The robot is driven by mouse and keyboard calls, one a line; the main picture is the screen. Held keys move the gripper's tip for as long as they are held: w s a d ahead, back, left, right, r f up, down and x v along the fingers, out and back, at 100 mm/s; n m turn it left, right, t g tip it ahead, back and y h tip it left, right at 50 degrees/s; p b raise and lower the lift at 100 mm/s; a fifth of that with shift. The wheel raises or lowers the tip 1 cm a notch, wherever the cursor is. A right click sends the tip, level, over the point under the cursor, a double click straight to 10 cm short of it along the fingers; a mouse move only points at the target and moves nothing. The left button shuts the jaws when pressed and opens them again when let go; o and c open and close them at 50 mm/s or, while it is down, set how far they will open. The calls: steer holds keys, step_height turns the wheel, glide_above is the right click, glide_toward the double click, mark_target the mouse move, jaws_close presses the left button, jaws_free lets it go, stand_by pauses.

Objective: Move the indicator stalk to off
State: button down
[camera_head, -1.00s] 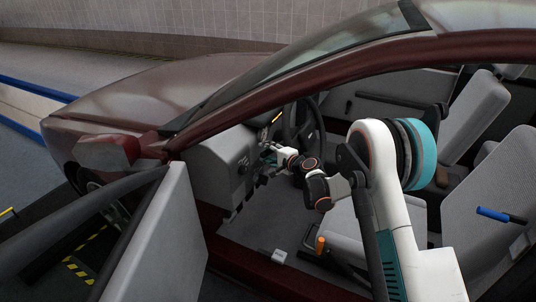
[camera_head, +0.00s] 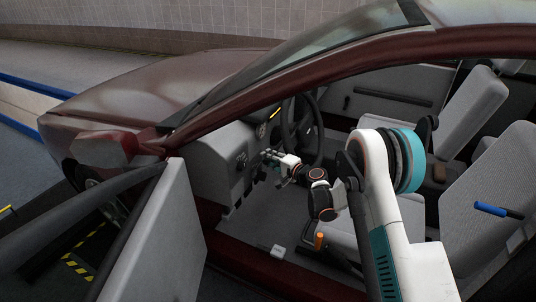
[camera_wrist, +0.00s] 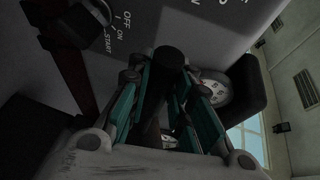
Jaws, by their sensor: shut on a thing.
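My gripper (camera_head: 266,159) is inside the car through the open door, in front of the dashboard and below left of the steering wheel. In the wrist view my gripper (camera_wrist: 168,75) has its teal fingers close on both sides of a dark, round-ended rod, which appears to be the indicator stalk (camera_wrist: 168,57). It is shut on this rod near its end. The rest of the stalk is hidden between the fingers. In the head view the stalk is too small to make out.
The steering wheel (camera_head: 304,125) stands just right of my gripper. A dark key switch (camera_wrist: 92,15) with OFF, ON and START marks is at upper left in the wrist view. The open door (camera_head: 150,240) and the grey seat (camera_head: 375,222) flank the opening.

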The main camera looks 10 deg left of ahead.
steer(key=c, duration=1.4)
jaws_free()
steer(key=shift+s+d, duration=0.1)
steer(key=v, duration=1.1)
steer(key=shift+s+d, duration=0.25)
steer(key=shift+s, duration=0.05)
steer(key=shift+r, duration=0.15)
